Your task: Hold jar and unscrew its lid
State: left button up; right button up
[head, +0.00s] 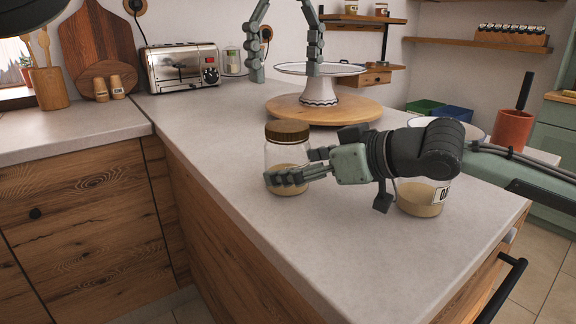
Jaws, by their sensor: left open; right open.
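A clear glass jar (286,155) with a brown screw lid (287,131) stands upright on the counter, with tan contents in its lower part. The lid sits on the jar. My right gripper (291,168) comes in from the right at the jar's body, one finger across its front and another at its right side. It is open; I cannot tell whether the fingers touch the glass. A second, labelled jar (421,204) with tan contents is partly hidden behind my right arm.
A white cake stand (319,92) on a round wooden board (362,110) stands behind the jar. A toaster (181,68) and cutting boards are at the back left. The counter (330,262) is clear in front of the jar. A red-brown pot (512,131) stands at the right.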

aim_at(287, 125)
jog(key=shift+x, duration=1.15)
grip_shut()
pick_arm(q)
jog(key=m, duration=0.5)
jog(key=shift+m, duration=0.4)
jog(key=m, duration=0.3)
jog(key=shift+f, duration=4.05)
